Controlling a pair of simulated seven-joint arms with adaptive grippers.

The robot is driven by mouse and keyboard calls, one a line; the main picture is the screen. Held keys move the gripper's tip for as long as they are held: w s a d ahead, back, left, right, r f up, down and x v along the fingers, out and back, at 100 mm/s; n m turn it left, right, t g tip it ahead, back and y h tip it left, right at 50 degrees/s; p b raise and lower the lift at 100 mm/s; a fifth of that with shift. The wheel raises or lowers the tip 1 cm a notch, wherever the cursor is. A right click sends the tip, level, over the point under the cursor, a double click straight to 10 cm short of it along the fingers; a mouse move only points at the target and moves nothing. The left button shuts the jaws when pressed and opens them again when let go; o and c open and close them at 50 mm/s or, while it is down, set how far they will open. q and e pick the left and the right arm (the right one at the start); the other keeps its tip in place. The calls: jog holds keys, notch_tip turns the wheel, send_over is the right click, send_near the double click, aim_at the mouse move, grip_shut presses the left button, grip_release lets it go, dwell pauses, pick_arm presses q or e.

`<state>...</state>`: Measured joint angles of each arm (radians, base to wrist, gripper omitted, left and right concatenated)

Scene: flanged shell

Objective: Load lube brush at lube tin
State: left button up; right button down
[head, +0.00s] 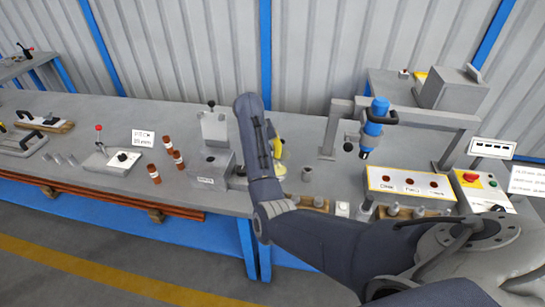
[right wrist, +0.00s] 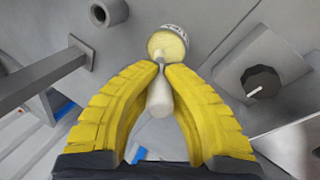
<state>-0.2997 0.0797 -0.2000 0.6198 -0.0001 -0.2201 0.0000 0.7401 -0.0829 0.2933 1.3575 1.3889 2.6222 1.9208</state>
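My right gripper (head: 277,148) shows as a bit of yellow finger behind my right arm in the head view. In the right wrist view its two yellow fingers (right wrist: 161,68) close at the tips around the lube brush (right wrist: 159,99), whose pale handle lies between them. The lube tin (right wrist: 169,43), round with pale yellow content and a lettered side, is just beyond the fingertips. The brush's thin grey end points at the tin and overlaps its edge; whether it touches the lube, I cannot tell. My left gripper is in neither view.
A grey box (head: 208,168) stands left of my right gripper. Brown cylinders (head: 165,142) stand farther left. A blue tool (head: 376,118) hangs from a grey frame at the right, above a panel with red dots (head: 410,183). A black knob (right wrist: 260,82) is right of the tin.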

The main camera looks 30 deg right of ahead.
jog(key=shift+r, duration=2.85)
